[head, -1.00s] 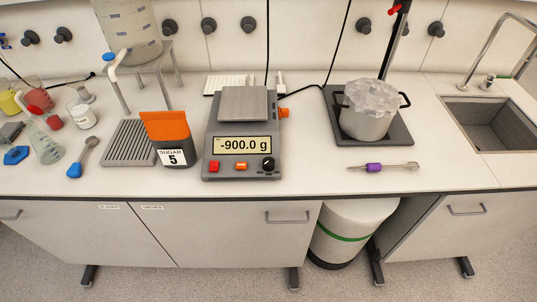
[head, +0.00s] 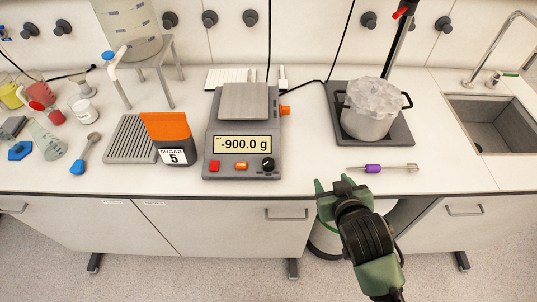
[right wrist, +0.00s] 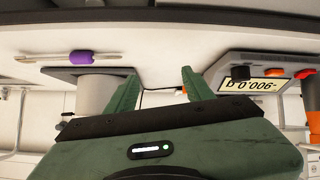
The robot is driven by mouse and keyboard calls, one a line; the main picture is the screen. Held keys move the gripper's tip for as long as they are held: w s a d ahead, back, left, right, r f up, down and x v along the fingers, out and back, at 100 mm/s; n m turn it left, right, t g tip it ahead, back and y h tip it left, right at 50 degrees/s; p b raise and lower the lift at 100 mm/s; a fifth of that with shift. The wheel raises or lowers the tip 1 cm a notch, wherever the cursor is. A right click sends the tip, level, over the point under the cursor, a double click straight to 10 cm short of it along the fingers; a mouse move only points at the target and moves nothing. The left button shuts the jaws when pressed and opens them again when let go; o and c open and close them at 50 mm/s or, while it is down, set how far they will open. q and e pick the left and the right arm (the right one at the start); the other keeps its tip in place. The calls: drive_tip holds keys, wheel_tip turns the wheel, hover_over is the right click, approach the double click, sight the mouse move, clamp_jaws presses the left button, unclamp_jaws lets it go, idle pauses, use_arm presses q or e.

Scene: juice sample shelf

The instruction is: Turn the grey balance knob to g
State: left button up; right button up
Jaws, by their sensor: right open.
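The grey balance (head: 211,150) stands on the bench, and its display reads -900.0 g. A round black knob with a light mark (head: 268,164) sits at the right of its front panel, beside an orange button (head: 241,166) and a red button (head: 214,165). An orange knob (head: 285,110) sticks out of its right side. My right gripper (head: 333,184) is open and empty at the bench's front edge, right of and nearer than the black knob. In the right wrist view, upside down, the black knob (right wrist: 240,73) is right of the open fingers (right wrist: 159,76). My left gripper is out of view.
A purple-handled tool (head: 373,169) lies just beyond my right gripper. A pot of ice (head: 368,125) stands on a dark plate at right. The orange-topped sugar box (head: 175,152) stands left of the balance. Bare bench lies between balance and tool.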

drive_tip(key=w+a+r+n+t+y, duration=0.4)
drive_tip(key=w+a+r+y, duration=0.1)
drive_tip(key=a+r, duration=0.5)
drive_tip(key=w+a+r+n+t+y, duration=0.4)
drive_tip(key=a+r, duration=0.3)
drive_tip(key=r, duration=0.6)
drive_tip(key=s+a+r+n+g+y, duration=0.2)
drive_tip(key=a+r+n+g+y, duration=0.1)
drive_tip(key=a+n+y, duration=0.25)
drive_tip(key=s+a+r+n+g+y, duration=0.2)
drive_tip(key=a+r+n+g+y, duration=0.1)
drive_tip(key=a+n+y, duration=0.25)
drive_tip(key=s+a+f+n+g+h, duration=0.2)
drive_tip(key=s+a+f+n+g, duration=0.7)
drive_tip(key=n+g, duration=0.55)
drive_tip(key=t+h, duration=0.2)
drive_tip(key=h, duration=1.6)
hover_over(268, 161)
wheel_tip(268, 161, down, 14)
drive_tip(key=shift+s+f, duration=0.1)
drive_tip(key=shift+f, duration=0.05)
drive_tip(key=shift+d+f, duration=0.1)
drive_tip(key=shift+d, duration=0.05)
wheel_tip(268, 161, down, 6)
drive_tip(key=p, duration=0.2)
drive_tip(key=shift+p, duration=0.35)
drive_tip(key=shift+f, duration=0.7)
